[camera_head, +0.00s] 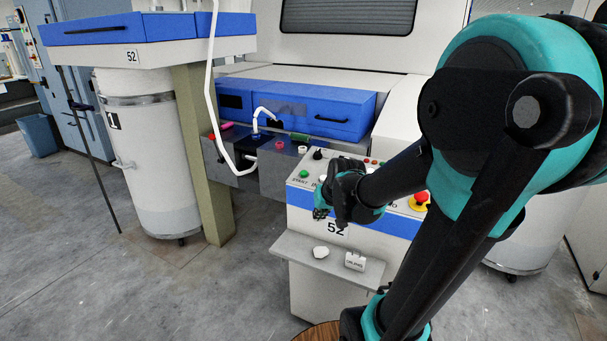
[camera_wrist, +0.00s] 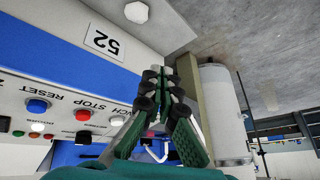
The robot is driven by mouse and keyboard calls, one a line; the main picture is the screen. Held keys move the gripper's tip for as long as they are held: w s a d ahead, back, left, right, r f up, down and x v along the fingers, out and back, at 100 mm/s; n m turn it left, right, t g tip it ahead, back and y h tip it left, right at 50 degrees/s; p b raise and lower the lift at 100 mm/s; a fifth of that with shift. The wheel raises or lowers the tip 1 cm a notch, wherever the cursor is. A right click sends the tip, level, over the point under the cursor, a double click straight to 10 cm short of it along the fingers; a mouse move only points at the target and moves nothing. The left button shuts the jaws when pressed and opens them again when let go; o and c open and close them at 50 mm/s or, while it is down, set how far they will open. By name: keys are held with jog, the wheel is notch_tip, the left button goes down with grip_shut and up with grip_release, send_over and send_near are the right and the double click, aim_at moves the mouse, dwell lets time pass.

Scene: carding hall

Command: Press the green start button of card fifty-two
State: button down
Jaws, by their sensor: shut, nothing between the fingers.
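The control panel (camera_head: 297,198) of card 52 stands at the middle of the head view, with a "52" label below it. The green start button (camera_head: 304,174) is at the panel's left end, over the word START. My gripper (camera_head: 322,213) is shut and empty, appearing in front of the panel, below and right of the button in the picture. In the wrist view my gripper (camera_wrist: 160,82) points past the panel's end. The wrist view shows a white button (camera_wrist: 117,121), red stop button (camera_wrist: 83,115) and blue reset button (camera_wrist: 37,105). The green start button is not visible there.
A red emergency stop (camera_head: 421,198) is at the panel's right. A shelf (camera_head: 290,249) below holds a white lump (camera_head: 320,252) and a small labelled block (camera_head: 355,262). A white can (camera_head: 150,155), post (camera_head: 205,150) and hanging white hose (camera_head: 209,95) stand left. Floor is clear front left.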

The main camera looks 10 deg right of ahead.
aim_at(305, 175)
jog(key=w+r+t, duration=0.1)
jog(key=w+r, duration=0.3)
jog(key=w, duration=0.4)
jog(key=w+a+r+m+t+y, duration=0.1)
jog(key=w+r, duration=0.3)
jog(key=w, duration=0.5)
jog(key=w+r+t, duration=0.1)
jog(key=w+r, duration=0.2)
jog(key=w, duration=0.5)
jog(key=shift+w+a+r+m+t+y, duration=0.2)
jog(key=shift+a+r+m+t+y, duration=0.1)
jog(key=shift+a+r+t+y, duration=0.1)
jog(key=shift+d+f, duration=0.1)
jog(key=shift+f, duration=0.05)
jog(key=shift+w+d+f, duration=0.2)
jog(key=shift+w+f, duration=0.1)
jog(key=shift+f, duration=1.1)
jog(key=shift+w+d+f, duration=0.25)
jog(key=shift+f, duration=1.1)
jog(key=shift+w+d+f, duration=0.2)
jog(key=shift+w+f, duration=0.1)
jog(key=shift+f, duration=1.1)
jog(key=shift+w+f, duration=0.1)
jog(key=shift+f, duration=0.3)
jog(key=shift+w+d+f, duration=0.1)
jog(key=shift+f, duration=0.35)
jog(key=shift+r, duration=0.1)
jog(key=shift+s+r, duration=0.2)
jog(key=shift+r, duration=0.6)
